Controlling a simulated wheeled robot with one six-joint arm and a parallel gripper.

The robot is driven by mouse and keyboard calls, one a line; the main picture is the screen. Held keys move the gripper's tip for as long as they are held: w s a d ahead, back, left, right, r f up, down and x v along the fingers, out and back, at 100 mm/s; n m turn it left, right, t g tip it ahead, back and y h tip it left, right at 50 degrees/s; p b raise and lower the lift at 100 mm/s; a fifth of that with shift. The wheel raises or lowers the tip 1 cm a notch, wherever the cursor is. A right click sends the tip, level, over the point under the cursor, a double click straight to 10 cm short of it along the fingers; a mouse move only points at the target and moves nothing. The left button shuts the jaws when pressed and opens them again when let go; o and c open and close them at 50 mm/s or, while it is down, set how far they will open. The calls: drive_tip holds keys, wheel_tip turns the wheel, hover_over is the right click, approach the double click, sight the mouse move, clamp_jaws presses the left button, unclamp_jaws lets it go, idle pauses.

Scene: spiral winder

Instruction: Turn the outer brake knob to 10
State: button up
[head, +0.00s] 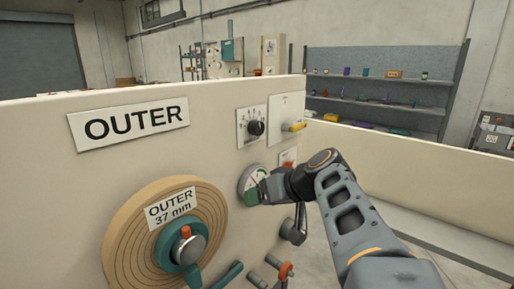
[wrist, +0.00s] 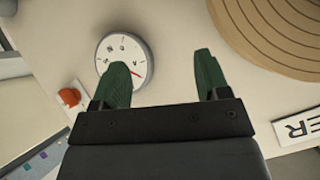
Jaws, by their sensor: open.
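A black round knob (head: 256,128) sits on a white scale plate on the cream panel marked OUTER, in the head view. It looks like the brake knob; its scale marks are too small to read. My gripper (head: 259,191) is below it, in front of a round gauge (head: 254,174). In the wrist view my gripper (wrist: 164,82) is open and empty, with two dark green fingers apart. The left finger partly covers the white gauge (wrist: 122,51) with its red needle. The black knob does not show in the wrist view.
A wooden disc (head: 118,230) with a teal handle (head: 184,252) is left of my gripper. A yellow handle (head: 294,127) is right of the black knob. An orange control (wrist: 70,97) lies beside the gauge. Levers (head: 286,270) stick out lower down. Shelves (head: 382,82) stand far behind.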

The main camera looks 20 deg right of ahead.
drive_tip(key=w+d+r+n+t+y+b, duration=0.1)
drive_tip(key=w+d+r+n+t+b, duration=0.1)
drive_tip(key=d+r+t+b, duration=0.25)
drive_tip(key=n+t, duration=0.2)
drive_tip(key=t, duration=0.1)
approach(260, 131)
drive_tip(key=shift+y, duration=0.4)
drive_tip(key=p+x, duration=0.1)
drive_tip(key=x, duration=0.2)
drive_tip(key=p+x, duration=0.1)
drive_tip(key=x, duration=0.3)
drive_tip(key=p+x, duration=0.1)
drive_tip(key=x, duration=0.2)
drive_tip(key=shift+w+d+f, duration=0.1)
drive_tip(key=shift+w+d, duration=0.1)
drive_tip(key=shift+w, duration=0.1)
drive_tip(key=c, duration=0.9)
drive_tip(key=shift+c, duration=0.2)
